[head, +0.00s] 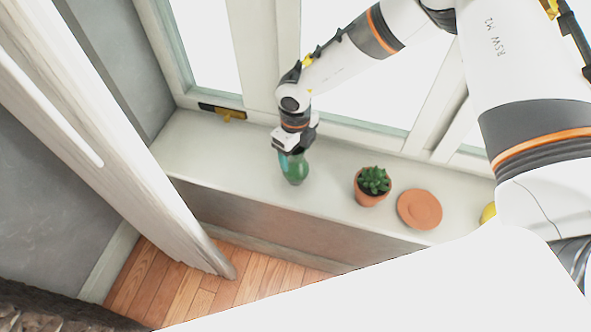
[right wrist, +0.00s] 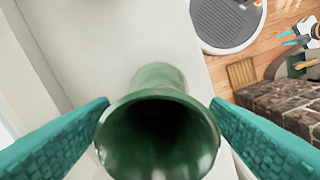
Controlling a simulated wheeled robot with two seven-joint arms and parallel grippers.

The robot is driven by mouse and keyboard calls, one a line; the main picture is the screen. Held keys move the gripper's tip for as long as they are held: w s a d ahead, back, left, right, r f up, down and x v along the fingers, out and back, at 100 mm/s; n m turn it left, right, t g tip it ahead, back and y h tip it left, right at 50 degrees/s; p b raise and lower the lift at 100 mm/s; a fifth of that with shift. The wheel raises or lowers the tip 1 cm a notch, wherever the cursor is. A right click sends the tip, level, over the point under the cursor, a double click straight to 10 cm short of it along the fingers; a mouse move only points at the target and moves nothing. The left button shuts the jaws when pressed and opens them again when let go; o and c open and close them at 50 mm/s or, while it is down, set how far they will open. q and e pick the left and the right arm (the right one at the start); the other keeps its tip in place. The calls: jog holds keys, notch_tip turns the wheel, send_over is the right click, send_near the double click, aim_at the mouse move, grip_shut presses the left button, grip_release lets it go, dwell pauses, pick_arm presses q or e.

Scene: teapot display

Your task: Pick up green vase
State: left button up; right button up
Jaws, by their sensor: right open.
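The green vase (head: 294,169) stands on the white window sill, directly under my right gripper (head: 291,152). In the right wrist view the vase (right wrist: 158,128) is seen from above, with its round open mouth facing the camera. The teal fingers of my right gripper (right wrist: 158,135) are spread on either side of the vase's rim. The left finger is close to the rim and the right one is close to it too; I cannot tell whether either touches. The vase's lower part is partly hidden behind its rim in the wrist view. My left gripper is not clearly seen in the head view.
On the sill (head: 225,165), to the right of the vase, are a potted succulent (head: 372,185), a terracotta saucer (head: 420,209) and a partly hidden yellow thing (head: 488,212). Window frames stand behind. A pale curtain or panel (head: 110,130) is at the left.

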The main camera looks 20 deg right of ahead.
jog(key=shift+w+f, duration=0.1)
jog(key=shift+f, duration=0.5)
jog(key=shift+r, duration=0.15)
jog(key=c, duration=0.4)
grip_shut()
